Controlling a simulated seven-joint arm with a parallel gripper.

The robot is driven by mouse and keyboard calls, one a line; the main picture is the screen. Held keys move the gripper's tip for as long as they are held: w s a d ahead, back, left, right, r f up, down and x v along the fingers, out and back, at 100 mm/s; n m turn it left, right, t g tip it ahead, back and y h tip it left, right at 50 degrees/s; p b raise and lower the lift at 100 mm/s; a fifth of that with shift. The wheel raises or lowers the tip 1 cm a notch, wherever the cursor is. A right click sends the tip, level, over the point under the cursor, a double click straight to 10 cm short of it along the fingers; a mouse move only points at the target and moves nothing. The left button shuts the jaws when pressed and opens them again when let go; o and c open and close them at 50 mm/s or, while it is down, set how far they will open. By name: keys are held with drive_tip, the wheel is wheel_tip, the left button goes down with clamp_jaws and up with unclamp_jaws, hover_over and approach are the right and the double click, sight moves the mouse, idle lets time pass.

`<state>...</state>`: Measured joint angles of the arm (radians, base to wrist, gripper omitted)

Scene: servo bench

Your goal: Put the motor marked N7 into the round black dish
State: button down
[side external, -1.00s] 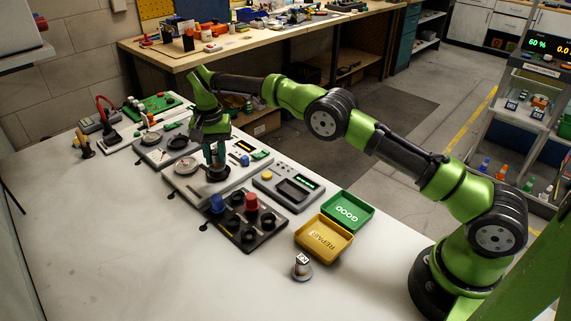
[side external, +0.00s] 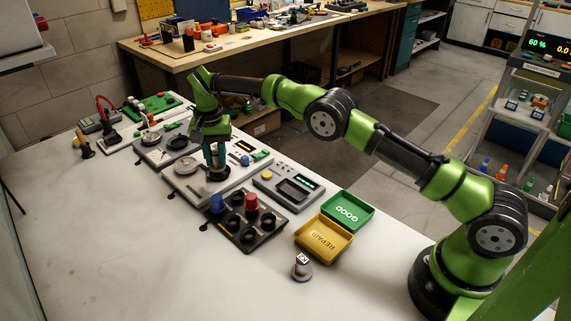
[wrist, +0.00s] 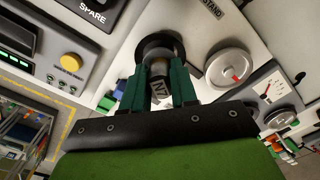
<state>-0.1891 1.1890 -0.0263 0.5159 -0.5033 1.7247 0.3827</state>
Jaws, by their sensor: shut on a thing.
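My gripper (wrist: 160,92) is shut on a small motor marked N7 (wrist: 158,89), its label facing the wrist camera between the green fingers. In the side view my gripper (side external: 215,163) points down over a round black dish (side external: 218,174) on the white panel. The black dish (wrist: 160,42) also shows in the wrist view, just beyond the fingertips and around the motor's far end. The fingers hide most of the motor in the side view. I cannot tell whether the motor touches the dish floor.
A silver dial (wrist: 230,66) sits beside the dish. A black rack (side external: 262,228) with blue and red pieces stands in front. A grey meter (side external: 289,188), a yellow REPAIR tray (side external: 324,239) and a green GOOD tray (side external: 347,211) lie to the right. Another labelled motor (side external: 302,266) stands near the trays.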

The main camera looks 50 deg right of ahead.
drive_tip(key=shift+f, duration=0.95)
idle(2.2)
drive_tip(key=c, duration=0.8)
unclamp_jaws()
drive_tip(key=shift+r, duration=2.5)
